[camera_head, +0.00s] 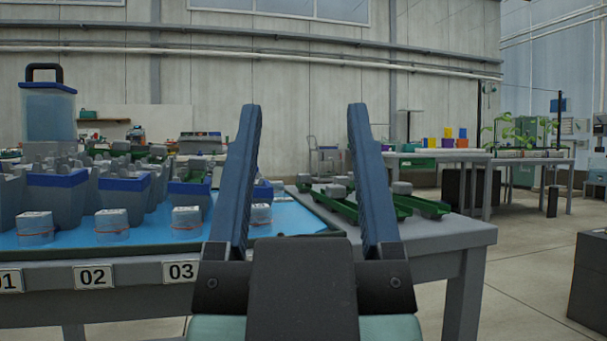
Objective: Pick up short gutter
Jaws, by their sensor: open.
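Green gutters lie on the right part of the grey table. One green gutter (332,208) shows between my fingers, with its near end hidden behind the right finger. Another green gutter (426,206) shows to the right of that finger, its left part hidden. Grey blocks sit on or beside them. I cannot tell which gutter is the short one. My gripper (304,108) is open and empty, its two blue fingers pointing up and away in the picture. It is nearer to the camera than the gutters and apart from them.
The grey table (445,237) has a bare right front corner. To the left, a blue mat (155,236) holds grey bins with blue rims (56,180) and several clear packs (187,221). A dark box (590,281) stands at the right. Open floor lies between.

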